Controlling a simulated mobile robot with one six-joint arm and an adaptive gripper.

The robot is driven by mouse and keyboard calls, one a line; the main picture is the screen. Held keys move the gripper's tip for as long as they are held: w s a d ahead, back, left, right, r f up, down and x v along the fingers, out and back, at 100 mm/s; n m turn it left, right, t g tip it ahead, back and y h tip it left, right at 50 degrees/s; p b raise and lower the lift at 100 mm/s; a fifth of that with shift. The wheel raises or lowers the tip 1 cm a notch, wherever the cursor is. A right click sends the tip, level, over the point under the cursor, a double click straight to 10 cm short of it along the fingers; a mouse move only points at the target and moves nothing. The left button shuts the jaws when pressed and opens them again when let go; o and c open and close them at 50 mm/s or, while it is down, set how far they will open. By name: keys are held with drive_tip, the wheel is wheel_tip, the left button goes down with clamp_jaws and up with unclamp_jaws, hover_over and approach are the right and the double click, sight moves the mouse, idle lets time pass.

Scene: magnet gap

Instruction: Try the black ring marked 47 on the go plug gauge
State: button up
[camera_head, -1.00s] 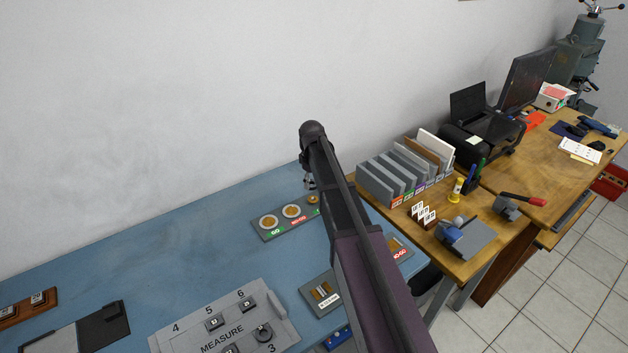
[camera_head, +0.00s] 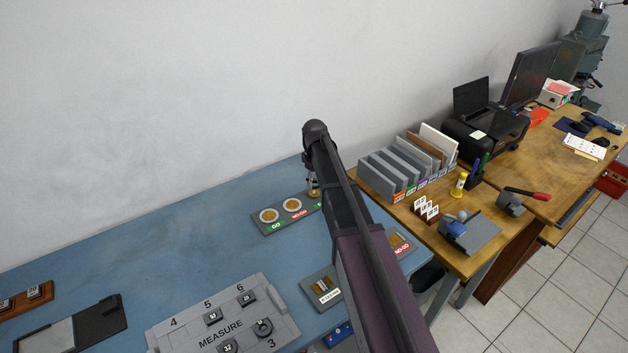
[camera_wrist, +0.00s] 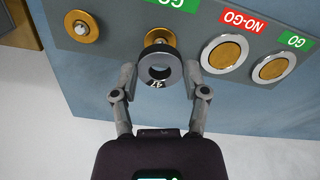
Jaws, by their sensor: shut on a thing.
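My gripper (camera_wrist: 160,75) is shut on a dark grey ring (camera_wrist: 151,82) with a white number that I cannot read surely. In the wrist view the ring hangs just in front of a brass plug (camera_wrist: 160,36) below a green GO label (camera_wrist: 165,3). The ring's hole is empty in this view, so it appears apart from the plug. The plug is partly hidden by the ring. The plug stands on a grey gauge board (camera_wrist: 195,60); in the head view this board (camera_head: 265,215) lies under my gripper (camera_head: 313,188), and my arm covers its right end.
Another brass plug (camera_wrist: 81,26) stands beside it, and two brass discs with white rims (camera_wrist: 224,54) are on the other side. A MEASURE tray (camera_head: 195,335) with several rings is at the front of the blue table (camera_head: 150,250). The table's left back is clear.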

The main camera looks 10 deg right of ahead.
sight(315, 192)
drive_tip(key=shift+f+b, duration=1.35)
drive_tip(key=shift+f, duration=0.2)
drive_tip(key=shift+f+b, duration=0.4)
idle(1.0)
drive_tip(key=o, duration=1.3)
drive_tip(key=shift+c, duration=0.2)
drive_tip(key=c, duration=0.5)
drive_tip(key=shift+r, duration=0.15)
